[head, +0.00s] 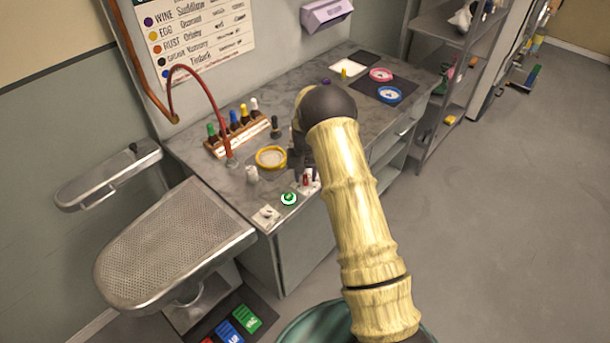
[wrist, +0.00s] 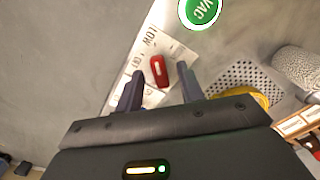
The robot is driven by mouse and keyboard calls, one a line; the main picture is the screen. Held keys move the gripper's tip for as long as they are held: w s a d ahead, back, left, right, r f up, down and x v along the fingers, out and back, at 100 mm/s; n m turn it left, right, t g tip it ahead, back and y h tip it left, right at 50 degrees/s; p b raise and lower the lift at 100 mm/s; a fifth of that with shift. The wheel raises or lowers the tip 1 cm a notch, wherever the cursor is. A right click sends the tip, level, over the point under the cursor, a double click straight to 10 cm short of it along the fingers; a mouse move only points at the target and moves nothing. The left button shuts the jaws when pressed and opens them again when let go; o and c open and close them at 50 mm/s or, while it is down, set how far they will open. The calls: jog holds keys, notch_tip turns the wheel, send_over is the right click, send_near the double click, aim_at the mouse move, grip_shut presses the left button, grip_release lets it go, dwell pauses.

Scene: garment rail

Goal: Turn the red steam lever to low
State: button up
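The red steam lever (wrist: 158,71) shows in the wrist view on a pale label plate (wrist: 143,50). The word LOW is printed on the plate, above and left of the lever in the picture. My gripper (wrist: 160,68) is open, with one dark finger on each side of the lever and visible gaps to both. I cannot tell how deep the fingertips reach around it. In the head view the small red lever (head: 306,180) is at the counter's front edge, just below my gripper, which is partly hidden by my arm.
A green VAC button (wrist: 200,10) sits beside the plate; it also shows in the head view (head: 288,199). A yellow-rimmed dish (head: 270,158), a bottle rack (head: 238,135) and a red hose (head: 212,96) are behind. A perforated pressing board (head: 175,250) stands at the left.

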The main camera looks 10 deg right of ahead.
aim_at(305, 178)
notch_tip(305, 178, up, 17)
jog(key=b, duration=0.3)
jog(key=shift+r, duration=0.2)
dwell(0.5)
jog(key=s+n+t, duration=0.1)
jog(key=s+t, duration=0.1)
jog(key=s, duration=2.8)
jog(key=shift+n+t, duration=0.3)
jog(key=shift+n, duration=0.1)
